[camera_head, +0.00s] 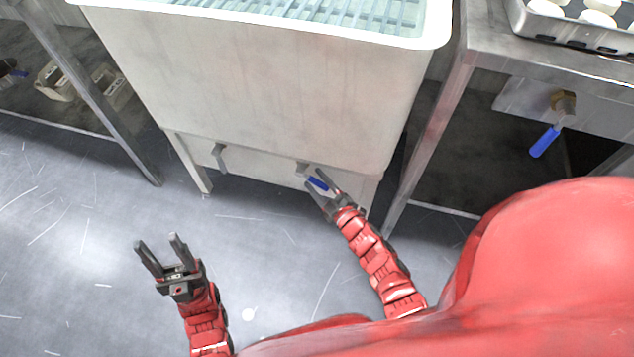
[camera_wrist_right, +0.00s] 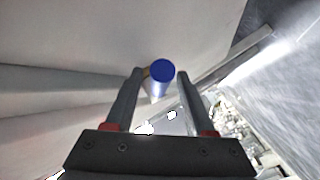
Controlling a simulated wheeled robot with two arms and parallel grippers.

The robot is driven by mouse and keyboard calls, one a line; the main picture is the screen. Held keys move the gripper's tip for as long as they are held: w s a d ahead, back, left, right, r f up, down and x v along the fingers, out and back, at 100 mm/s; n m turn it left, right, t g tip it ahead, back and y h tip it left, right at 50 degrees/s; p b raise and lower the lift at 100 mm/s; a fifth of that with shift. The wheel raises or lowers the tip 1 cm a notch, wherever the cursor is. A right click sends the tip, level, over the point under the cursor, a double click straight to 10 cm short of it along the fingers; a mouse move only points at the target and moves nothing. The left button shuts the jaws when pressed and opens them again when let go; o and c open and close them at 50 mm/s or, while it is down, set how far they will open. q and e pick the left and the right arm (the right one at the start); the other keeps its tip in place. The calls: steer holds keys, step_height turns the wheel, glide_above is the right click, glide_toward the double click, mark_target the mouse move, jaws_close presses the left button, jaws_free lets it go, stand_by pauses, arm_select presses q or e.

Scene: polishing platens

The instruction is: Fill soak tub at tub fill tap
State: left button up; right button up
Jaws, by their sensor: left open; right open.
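The soak tub (camera_head: 255,95) is a large cream tub at the top centre, with a blue-tinted slatted grid inside its rim. A small tap with a blue handle (camera_head: 317,184) sits low at the tub's front. My right gripper (camera_head: 315,177) is open at this handle. In the right wrist view the handle's blue end (camera_wrist_right: 162,72) shows between the fingertips of the right gripper (camera_wrist_right: 160,74), with gaps on both sides. My left gripper (camera_head: 158,240) is open and empty above the floor, away from the tub.
A grey metal spout or bracket (camera_head: 219,157) sticks out at the tub's lower left. Another blue-handled valve (camera_head: 545,141) hangs under the right metal bench (camera_head: 480,50). A tray (camera_head: 580,34) with white round items stands on that bench. Open floor (camera_head: 60,270) lies at left.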

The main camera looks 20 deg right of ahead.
jaws_close()
stand_by(1.4)
